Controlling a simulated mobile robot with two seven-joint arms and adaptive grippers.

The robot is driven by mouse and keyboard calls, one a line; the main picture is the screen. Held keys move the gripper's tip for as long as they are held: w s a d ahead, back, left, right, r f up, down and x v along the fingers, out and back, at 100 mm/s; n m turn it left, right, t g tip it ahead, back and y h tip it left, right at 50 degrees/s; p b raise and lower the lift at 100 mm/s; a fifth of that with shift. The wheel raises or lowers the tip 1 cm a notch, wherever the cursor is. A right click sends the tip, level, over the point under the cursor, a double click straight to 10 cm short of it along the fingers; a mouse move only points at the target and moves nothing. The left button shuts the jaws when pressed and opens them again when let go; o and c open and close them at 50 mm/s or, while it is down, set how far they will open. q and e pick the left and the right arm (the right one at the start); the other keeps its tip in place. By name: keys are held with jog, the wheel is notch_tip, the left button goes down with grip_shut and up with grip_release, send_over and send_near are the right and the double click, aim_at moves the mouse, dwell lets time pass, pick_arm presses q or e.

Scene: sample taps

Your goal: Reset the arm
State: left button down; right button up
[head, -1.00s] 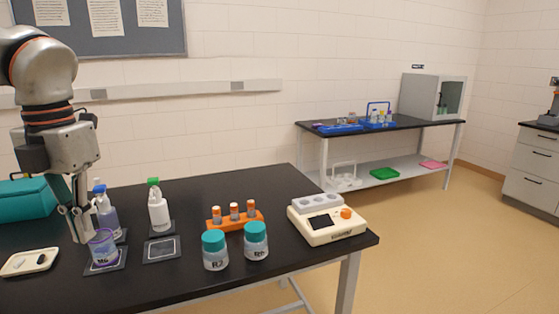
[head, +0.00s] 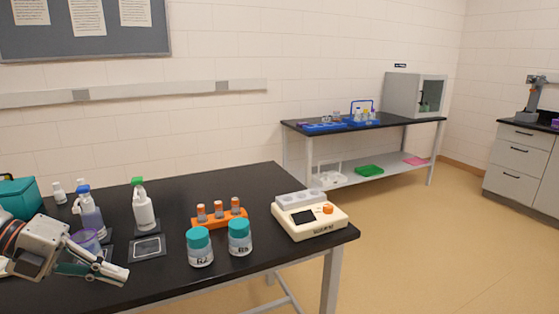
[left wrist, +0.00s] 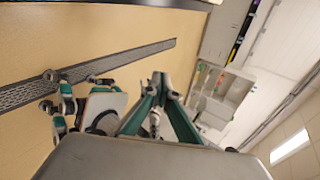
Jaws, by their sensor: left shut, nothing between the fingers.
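My left gripper (head: 122,274) is low at the left of the head view, over the front left of the black bench (head: 200,288). Its fingers point right and it is shut and empty. In the left wrist view my shut left gripper (left wrist: 158,82) has nothing between its fingers. The purple-rimmed cup (head: 86,240) stands behind the gripper, partly hidden by it; I cannot tell whether they touch. My right gripper is not in view.
Spray bottles (head: 143,208), an orange tube rack (head: 219,220), two teal-lidded jars (head: 200,248) and a cream device (head: 308,216) stand on the bench. A second table (head: 400,128) is at the back. Open floor lies to the right.

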pick_arm(q)
notch_tip(320, 180, down, 25)
jog(key=s+n+t+y, duration=0.2)
jog(key=n+t+y, duration=0.2)
jog(key=n+t, duration=1.05)
jog(key=s+d+f+n+g+y, duration=0.3)
jog(key=s+d+f+n+g, duration=0.4)
jog(key=s+d+f+n, duration=0.5)
jog(key=d+f+n, duration=0.1)
jog(key=d+f, duration=0.2)
jog(key=shift+s+d+y, duration=0.2)
jog(key=shift+d+y, duration=0.1)
jog(key=shift+d, duration=0.1)
jog(key=shift+a+n+g, duration=0.15)
jog(key=shift+n+g, duration=0.1)
